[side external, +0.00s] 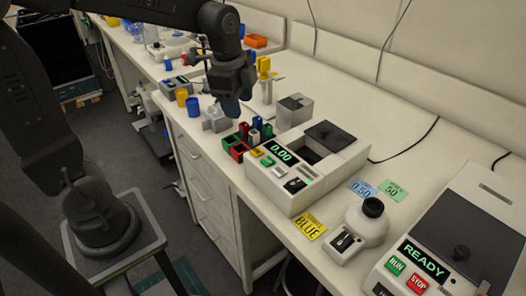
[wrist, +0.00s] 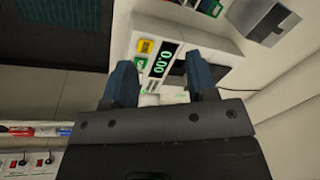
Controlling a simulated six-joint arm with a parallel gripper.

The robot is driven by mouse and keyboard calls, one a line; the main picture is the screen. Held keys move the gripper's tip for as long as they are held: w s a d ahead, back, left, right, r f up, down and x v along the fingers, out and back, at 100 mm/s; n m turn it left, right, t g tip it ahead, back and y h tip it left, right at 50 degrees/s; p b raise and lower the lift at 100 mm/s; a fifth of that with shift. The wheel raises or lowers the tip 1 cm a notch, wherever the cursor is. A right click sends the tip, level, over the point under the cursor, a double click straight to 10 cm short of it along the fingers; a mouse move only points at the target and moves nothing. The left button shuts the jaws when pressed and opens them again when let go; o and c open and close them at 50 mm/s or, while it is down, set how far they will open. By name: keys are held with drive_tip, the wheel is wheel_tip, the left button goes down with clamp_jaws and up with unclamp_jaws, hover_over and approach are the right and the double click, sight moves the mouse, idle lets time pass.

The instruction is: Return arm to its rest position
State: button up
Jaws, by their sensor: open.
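My gripper (side external: 231,104) hangs over the bench in the side view, above and behind the colored tube rack. In the wrist view my gripper (wrist: 157,82) shows two dark blue fingers spread apart with nothing held between them. Beyond the fingers, the wrist view shows the white instrument with a green 0.00 display (wrist: 163,60). My arm reaches across the top of the side view from the left, where its base stands on a pedestal.
The white instrument (side external: 265,182) stands right of the colored rack (side external: 237,150). Blue and yellow cups (side external: 192,106) stand left of my gripper. The bench's back right is clear.

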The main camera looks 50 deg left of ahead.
drive_tip(key=s+d+r+n+t, duration=0.1)
drive_tip(key=s+d+n, duration=0.1)
drive_tip(key=s+n, duration=0.4)
drive_tip(key=s+d+r+n+t, duration=0.1)
drive_tip(key=s+d+n+t, duration=0.1)
drive_tip(key=s+n, duration=0.4)
drive_tip(key=shift+s+t, duration=0.3)
drive_tip(key=shift+s, duration=0.55)
